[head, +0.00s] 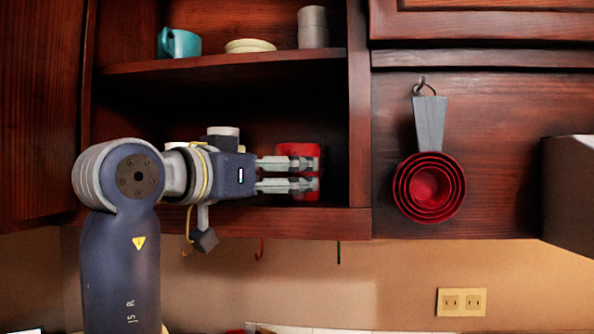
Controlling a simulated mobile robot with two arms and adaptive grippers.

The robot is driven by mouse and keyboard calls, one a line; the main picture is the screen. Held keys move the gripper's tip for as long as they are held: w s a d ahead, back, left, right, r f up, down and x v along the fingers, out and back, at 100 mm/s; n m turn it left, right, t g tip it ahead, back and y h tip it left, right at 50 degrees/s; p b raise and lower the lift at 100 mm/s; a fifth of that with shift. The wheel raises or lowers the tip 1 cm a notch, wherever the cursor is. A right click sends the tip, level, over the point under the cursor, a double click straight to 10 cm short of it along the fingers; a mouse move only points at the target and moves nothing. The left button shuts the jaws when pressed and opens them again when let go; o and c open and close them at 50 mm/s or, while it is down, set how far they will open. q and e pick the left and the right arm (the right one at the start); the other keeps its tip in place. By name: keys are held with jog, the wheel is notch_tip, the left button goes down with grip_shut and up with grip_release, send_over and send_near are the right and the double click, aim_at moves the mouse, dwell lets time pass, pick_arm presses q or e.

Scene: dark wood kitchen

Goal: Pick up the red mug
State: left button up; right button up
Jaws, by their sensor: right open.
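The red mug (298,150) stands on the lower shelf of the open wall cabinet, near its right side wall. My right gripper (316,173) is inside the lower compartment, pointing right. Its two fingers are apart, one above the other, and overlap the mug in the picture, hiding part of its middle. I cannot tell whether they touch it. The mug's handle does not show. My left gripper is not in view.
An open cabinet door (38,115) is at left. Red measuring cups (430,187) hang at right. Small hooks are under the cabinet.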

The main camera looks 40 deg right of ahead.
aim_at(296, 176)
jog(key=shift+w+d, duration=0.2)
jog(key=shift+d, duration=0.25)
jog(key=p+x, duration=0.1)
jog(key=x, duration=0.1)
jog(key=p+x, duration=0.2)
jog(key=shift+w+d+f, duration=0.2)
jog(key=shift+d, duration=0.05)
jog(key=shift+d+f, duration=0.15)
jog(key=shift+d, duration=0.1)
jog(key=shift+a, duration=0.3)
jog(key=c, duration=1.1)
jog(key=shift+c, duration=1.4)
jog(key=shift+d, duration=0.15)
